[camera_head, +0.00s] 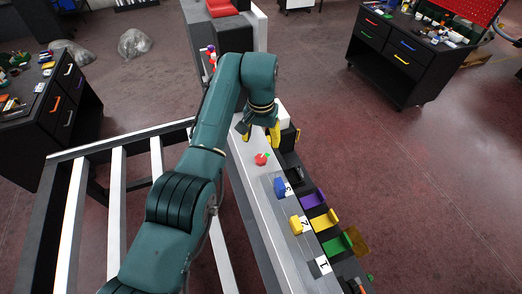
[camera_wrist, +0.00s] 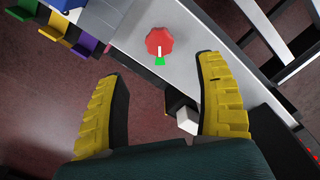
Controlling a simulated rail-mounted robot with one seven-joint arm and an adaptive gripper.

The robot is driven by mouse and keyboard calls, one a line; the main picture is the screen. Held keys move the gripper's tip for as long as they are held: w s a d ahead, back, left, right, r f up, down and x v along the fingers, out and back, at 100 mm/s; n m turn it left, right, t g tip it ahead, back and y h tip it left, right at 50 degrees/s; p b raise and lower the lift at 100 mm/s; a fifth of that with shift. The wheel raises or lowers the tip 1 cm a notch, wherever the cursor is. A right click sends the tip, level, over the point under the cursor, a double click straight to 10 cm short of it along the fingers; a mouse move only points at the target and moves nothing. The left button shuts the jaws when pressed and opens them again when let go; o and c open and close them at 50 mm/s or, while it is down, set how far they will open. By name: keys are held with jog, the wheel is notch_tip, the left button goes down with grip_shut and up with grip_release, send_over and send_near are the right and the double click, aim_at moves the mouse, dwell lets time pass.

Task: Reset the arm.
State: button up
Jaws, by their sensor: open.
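My green arm reaches over the long grey table (camera_head: 245,178) in the head view. My gripper (camera_head: 260,136), with yellow fingers, hangs over the far part of the table. In the wrist view my gripper (camera_wrist: 165,88) has its two yellow fingers spread wide, with nothing between them. A red knob-like piece with a green tab (camera_head: 261,159) lies on the table just nearer than the fingers. It also shows in the wrist view as the red piece (camera_wrist: 160,41), beyond the fingertips and apart from them.
A blue piece (camera_head: 280,187) and a yellow piece (camera_head: 296,225) stand on the table near number labels. Purple (camera_head: 312,199), yellow (camera_head: 324,220) and green (camera_head: 337,244) holders line its right edge. A white-barred frame (camera_head: 115,185) is at left.

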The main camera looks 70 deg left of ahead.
jog(key=shift+r, duration=1.05)
